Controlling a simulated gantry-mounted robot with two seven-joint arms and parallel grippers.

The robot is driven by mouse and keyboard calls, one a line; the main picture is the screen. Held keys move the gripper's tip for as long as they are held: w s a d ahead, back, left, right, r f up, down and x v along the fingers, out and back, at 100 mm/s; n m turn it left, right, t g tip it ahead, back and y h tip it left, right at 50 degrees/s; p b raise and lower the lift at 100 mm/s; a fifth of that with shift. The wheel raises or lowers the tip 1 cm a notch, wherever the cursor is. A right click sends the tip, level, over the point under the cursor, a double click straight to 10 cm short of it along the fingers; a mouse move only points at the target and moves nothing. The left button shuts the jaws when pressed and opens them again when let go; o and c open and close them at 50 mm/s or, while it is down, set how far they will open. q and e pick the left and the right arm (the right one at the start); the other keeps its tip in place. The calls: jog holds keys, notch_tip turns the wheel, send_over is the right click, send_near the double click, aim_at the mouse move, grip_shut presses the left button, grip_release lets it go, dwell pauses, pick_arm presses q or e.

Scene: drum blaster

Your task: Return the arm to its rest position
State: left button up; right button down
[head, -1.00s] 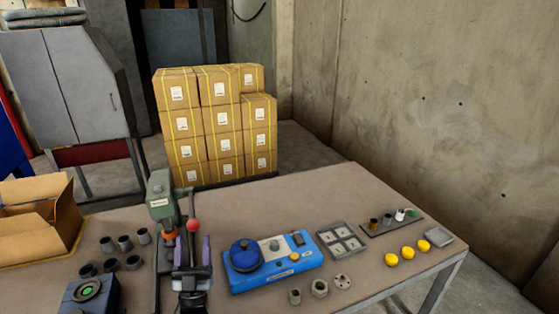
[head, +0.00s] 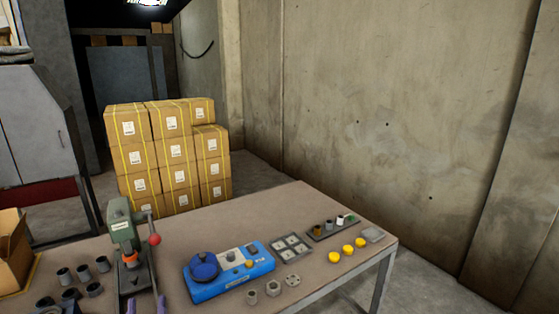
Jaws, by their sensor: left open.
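My left gripper (head: 147,302) shows only at the bottom edge of the head view. Its two purple fingertips stand apart with nothing seen between them, so it is open. The rest of it and its arm are cut off by the frame. It is in front of the green press (head: 120,226), whose lever has a red ball (head: 154,239). My right gripper is not in view.
The table (head: 275,209) holds a blue fixture (head: 229,284), a grey four-pocket tray (head: 291,248), yellow caps (head: 347,250), a dark rack (head: 326,234) and several dark cups (head: 82,272). An open carton (head: 14,250) is at left. Stacked boxes (head: 175,160) stand behind.

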pick_arm(q)
jog(key=s+d+f+m+g+h+p, duration=0.2)
jog(key=s+d+f+g+h+p, duration=0.3)
jog(key=s+f+g, duration=0.65)
jog(key=s+d+f+m+g+h+p, duration=0.15)
jog(key=s+g, duration=0.35)
jog(key=s, duration=0.7)
jog(key=s+d+m+g+y, duration=0.1)
jog(key=s+d+g, duration=0.3)
jog(key=s, duration=0.7)
notch_tip(320, 180, up, 38)
jog(key=s+g+p, duration=0.1)
jog(key=p, duration=3.7)
jog(key=shift+a, duration=0.35)
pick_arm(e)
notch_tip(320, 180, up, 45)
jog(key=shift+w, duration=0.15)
pick_arm(q)
jog(key=shift+s+h, duration=0.1)
jog(key=shift+h, duration=0.15)
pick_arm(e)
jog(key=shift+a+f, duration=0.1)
